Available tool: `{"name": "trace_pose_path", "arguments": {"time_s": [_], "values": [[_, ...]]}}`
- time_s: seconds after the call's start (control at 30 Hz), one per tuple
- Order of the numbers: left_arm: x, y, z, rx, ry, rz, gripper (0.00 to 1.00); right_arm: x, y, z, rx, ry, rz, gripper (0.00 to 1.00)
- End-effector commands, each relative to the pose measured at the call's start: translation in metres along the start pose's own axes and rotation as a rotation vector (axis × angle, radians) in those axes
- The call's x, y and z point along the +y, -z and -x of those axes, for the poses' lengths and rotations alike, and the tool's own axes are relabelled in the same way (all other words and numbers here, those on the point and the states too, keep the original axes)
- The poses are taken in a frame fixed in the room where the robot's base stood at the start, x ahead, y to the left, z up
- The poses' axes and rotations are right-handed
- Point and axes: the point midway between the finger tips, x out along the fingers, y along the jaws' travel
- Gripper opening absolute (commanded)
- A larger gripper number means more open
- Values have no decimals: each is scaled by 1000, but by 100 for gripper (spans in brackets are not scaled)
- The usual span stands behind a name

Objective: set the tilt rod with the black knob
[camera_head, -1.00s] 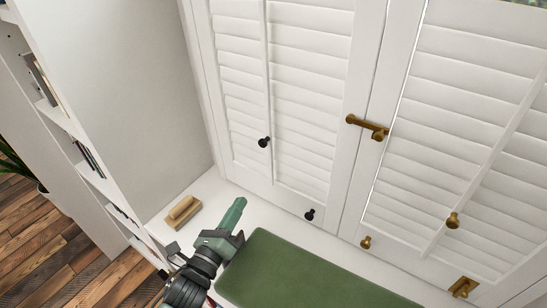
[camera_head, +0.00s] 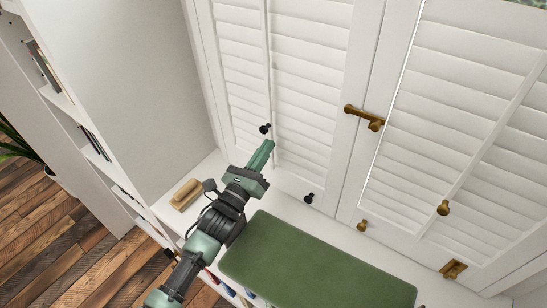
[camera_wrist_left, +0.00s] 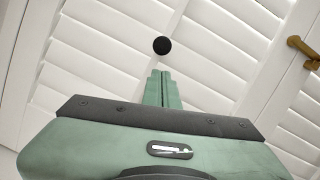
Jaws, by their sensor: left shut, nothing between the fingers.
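The louvres behind look tilted. My right gripper is out of view.
A second black knob (camera_head: 309,198) sits low on the left panel. A green cushion (camera_head: 315,262) and a wooden block (camera_head: 186,194) lie on the white bench below.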

Motion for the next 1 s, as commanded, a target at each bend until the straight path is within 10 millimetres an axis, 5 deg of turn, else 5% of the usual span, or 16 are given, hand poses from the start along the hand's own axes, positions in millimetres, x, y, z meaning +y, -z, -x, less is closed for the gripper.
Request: {"name": "trace_pose_path", "arguments": {"time_s": [0.13, 0.53, 0.73, 1.0], "values": [[0, -14, -3, 0, 0, -1, 0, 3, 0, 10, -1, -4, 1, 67], [1, -17, -3, 0, -1, 0, 0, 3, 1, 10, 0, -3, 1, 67], [-8, -39, -9, -2, 1, 1, 0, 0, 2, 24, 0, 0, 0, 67], [-6, -40, -9, -1, -1, 1, 0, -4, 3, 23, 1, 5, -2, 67]]}}
